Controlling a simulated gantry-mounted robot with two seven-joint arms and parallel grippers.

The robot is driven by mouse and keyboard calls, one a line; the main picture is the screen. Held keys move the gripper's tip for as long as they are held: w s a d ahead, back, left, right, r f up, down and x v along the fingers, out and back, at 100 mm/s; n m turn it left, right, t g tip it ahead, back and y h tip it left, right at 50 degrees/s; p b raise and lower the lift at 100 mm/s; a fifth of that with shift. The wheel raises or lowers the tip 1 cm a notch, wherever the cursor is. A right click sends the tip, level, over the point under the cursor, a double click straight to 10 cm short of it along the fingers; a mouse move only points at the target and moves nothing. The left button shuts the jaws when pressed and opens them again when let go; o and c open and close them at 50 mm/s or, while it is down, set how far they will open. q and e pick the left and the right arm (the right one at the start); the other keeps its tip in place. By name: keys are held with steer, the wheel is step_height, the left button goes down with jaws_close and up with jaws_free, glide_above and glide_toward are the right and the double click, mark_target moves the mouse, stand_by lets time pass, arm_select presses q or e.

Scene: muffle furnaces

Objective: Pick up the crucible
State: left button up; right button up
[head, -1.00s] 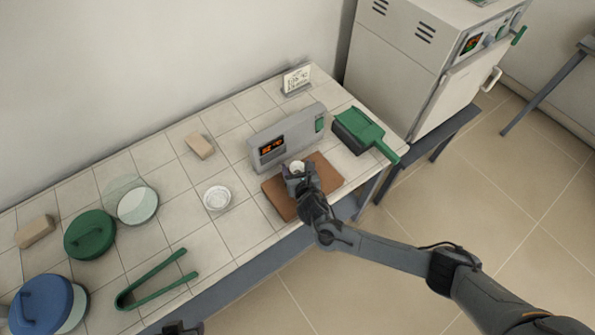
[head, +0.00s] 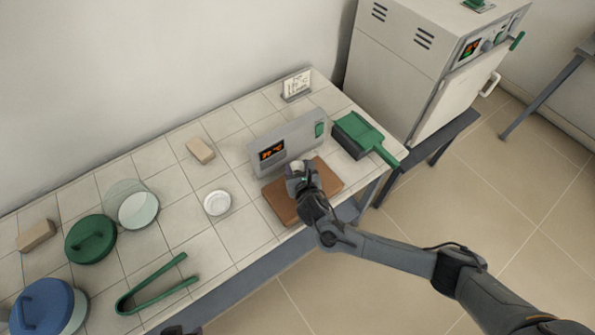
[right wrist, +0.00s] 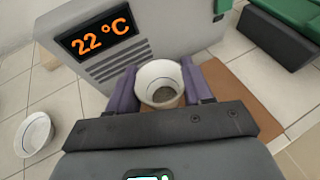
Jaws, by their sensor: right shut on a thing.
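The crucible (right wrist: 160,82) is a small white cup, seen from above in the right wrist view. My right gripper (right wrist: 160,92) is shut on it, with one purple finger pad on each side. In the head view the crucible (head: 298,166) is mostly hidden by my right gripper (head: 299,177), over the brown board (head: 330,177). I cannot tell whether its base touches the board. A dark part of my left gripper (head: 181,330) shows at the bottom edge of the head view; its fingers are not clear.
A grey unit with an orange display (head: 285,142) stands just behind the board. A white dish (head: 217,202), green tongs (head: 150,285) and lids (head: 90,237) are on the left. A furnace (head: 430,60) stands at the back right.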

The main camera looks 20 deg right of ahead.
steer(key=d+r, duration=0.8)
steer(key=d, duration=0.3)
steer(key=shift+w+d+p, duration=0.2)
steer(key=shift+d+p, duration=0.15)
